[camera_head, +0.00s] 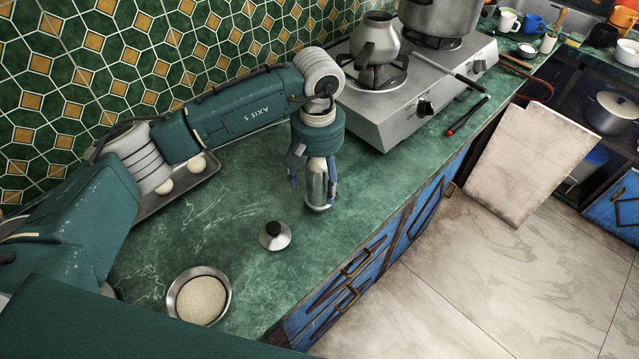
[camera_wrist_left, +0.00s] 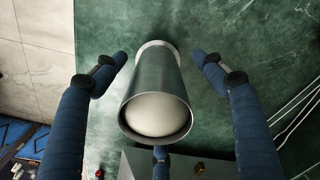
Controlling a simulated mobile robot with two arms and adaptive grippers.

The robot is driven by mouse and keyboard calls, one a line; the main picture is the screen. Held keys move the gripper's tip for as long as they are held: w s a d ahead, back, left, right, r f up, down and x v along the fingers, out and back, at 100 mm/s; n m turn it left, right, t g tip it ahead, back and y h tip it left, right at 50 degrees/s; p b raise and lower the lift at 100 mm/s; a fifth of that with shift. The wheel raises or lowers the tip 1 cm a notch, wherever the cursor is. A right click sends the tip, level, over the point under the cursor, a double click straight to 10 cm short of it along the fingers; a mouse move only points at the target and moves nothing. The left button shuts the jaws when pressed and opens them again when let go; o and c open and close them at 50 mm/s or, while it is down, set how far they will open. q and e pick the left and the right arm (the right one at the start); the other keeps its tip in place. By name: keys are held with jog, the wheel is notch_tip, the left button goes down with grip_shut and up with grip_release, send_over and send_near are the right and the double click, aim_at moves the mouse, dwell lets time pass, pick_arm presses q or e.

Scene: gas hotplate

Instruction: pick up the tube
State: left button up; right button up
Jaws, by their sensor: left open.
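The tube is a metal cylinder (camera_head: 318,190) standing upright on the green counter. In the left wrist view the tube (camera_wrist_left: 157,105) is seen from its open top end, with a whitish inside. My left gripper (camera_head: 313,186) points down over the tube from above. Its blue fingers are open and stand around the tube. In the left wrist view there is a clear gap between the side fingers and the tube's wall. A third finger shows at the bottom of that view; whether it touches the tube I cannot tell. My right gripper is not in view.
A lid with a black knob (camera_head: 275,236) and a bowl of whitish grains (camera_head: 200,298) lie on the counter (camera_head: 240,190) nearby. A tray (camera_head: 180,190) with round items is by the tiled wall. The gas hotplate (camera_head: 385,115) with pots stands behind, a red-tipped black stick (camera_head: 467,116) beside it.

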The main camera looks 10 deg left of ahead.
aim_at(319, 189)
pick_arm(q)
notch_tip(319, 189, down, 4)
jog(key=shift+d+p, duration=0.15)
jog(key=shift+p, duration=0.5)
jog(key=c, duration=1.4)
jog(key=shift+o, duration=0.2)
jog(key=shift+r, duration=0.1)
